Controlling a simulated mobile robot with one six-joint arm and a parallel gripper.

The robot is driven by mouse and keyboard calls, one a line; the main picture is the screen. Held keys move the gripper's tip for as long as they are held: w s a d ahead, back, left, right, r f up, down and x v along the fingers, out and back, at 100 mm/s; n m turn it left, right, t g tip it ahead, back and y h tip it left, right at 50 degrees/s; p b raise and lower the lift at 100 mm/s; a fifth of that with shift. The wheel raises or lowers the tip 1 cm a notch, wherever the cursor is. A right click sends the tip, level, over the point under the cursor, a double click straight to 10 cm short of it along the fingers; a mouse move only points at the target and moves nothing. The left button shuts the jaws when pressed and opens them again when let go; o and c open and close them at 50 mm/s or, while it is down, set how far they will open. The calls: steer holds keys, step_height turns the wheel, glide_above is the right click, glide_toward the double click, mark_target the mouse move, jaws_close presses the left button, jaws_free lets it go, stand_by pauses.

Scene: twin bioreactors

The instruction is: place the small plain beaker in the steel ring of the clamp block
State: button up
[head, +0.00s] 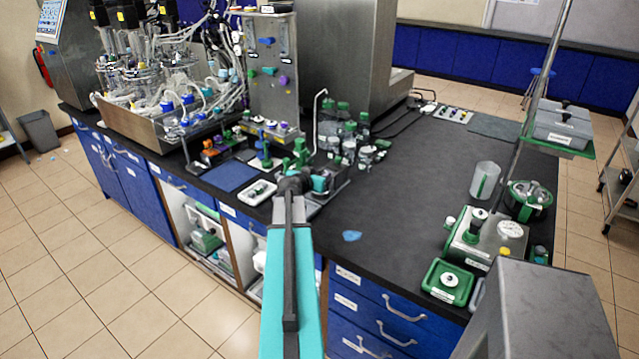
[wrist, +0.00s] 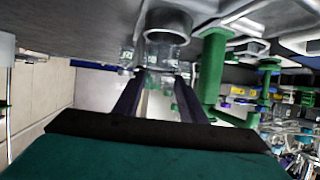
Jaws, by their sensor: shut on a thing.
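My gripper (wrist: 162,95) shows in the wrist view as two dark fingers, shut on a small clear beaker (wrist: 158,56). The wrist picture looks upside down, with the bench top along its upper edge. A round grey steel ring (wrist: 168,20) lies right at the beaker, on the bench side of it. I cannot tell whether the beaker is inside the ring or just above it. In the head view my gripper (head: 320,182) is over the front edge of the bench; its fingertips and the beaker are mostly hidden there by the wrist.
A green post (wrist: 212,65) stands close beside the fingers. Clear bottles with green caps (head: 345,135) stand just behind my gripper, and a white tray (head: 259,193) lies to its left. A larger beaker (head: 485,180) stands far right. The bench middle (head: 415,180) is clear.

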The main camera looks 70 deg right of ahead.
steer(key=shift+f, duration=0.1)
steer(key=shift+f+p, duration=0.7)
steer(key=shift+f, duration=0.95)
steer(key=shift+f, duration=0.15)
steer(key=o, duration=1)
steer(key=shift+o, duration=0.2)
steer(key=shift+r, duration=0.25)
